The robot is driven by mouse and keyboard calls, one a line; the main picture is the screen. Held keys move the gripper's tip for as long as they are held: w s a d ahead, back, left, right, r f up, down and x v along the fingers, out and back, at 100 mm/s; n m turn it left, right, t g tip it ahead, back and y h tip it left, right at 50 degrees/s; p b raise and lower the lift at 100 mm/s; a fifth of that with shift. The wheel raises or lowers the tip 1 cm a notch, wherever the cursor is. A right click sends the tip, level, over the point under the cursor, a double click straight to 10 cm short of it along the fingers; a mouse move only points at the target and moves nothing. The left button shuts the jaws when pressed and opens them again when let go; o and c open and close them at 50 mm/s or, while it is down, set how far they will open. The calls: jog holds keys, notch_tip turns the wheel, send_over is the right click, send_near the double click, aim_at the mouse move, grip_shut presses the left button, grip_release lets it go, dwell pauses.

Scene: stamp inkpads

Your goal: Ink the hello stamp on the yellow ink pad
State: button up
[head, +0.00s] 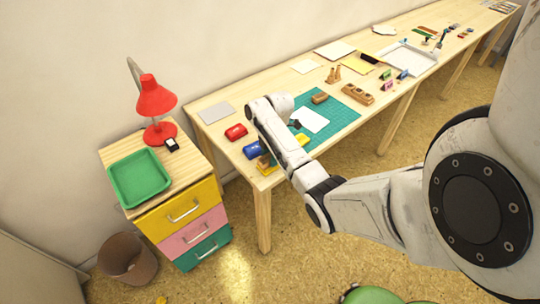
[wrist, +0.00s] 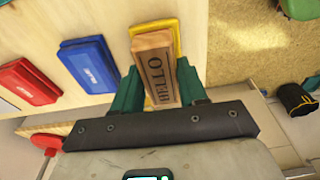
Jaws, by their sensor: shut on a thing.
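The hello stamp (wrist: 157,75), a wooden block with dark HELLO lettering, is held between the green fingers of my gripper (wrist: 157,70) in the wrist view. In the head view my gripper is at the near left corner of the table, largely hidden by the arm, over the yellow ink pad (head: 263,168).
A blue pad (wrist: 88,65) and a red pad (wrist: 28,82) lie to the left in the wrist view. The green cutting mat (head: 340,115) with a white sheet (head: 309,120) lies beyond my arm. A drawer unit with a green tray (head: 139,178) and red lamp (head: 155,98) stands left.

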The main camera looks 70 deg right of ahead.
jog(key=shift+f, duration=0.55)
dwell(1.5)
jog(key=shift+r, duration=0.25)
jog(key=shift+r+p, duration=0.35)
jog(key=shift+p, duration=0.15)
jog(key=shift+r, duration=0.2)
notch_tip(320, 180, up, 5)
jog(key=p, duration=0.5)
jog(key=shift+r, duration=0.15)
jog(key=shift+a, duration=0.1)
dwell(0.5)
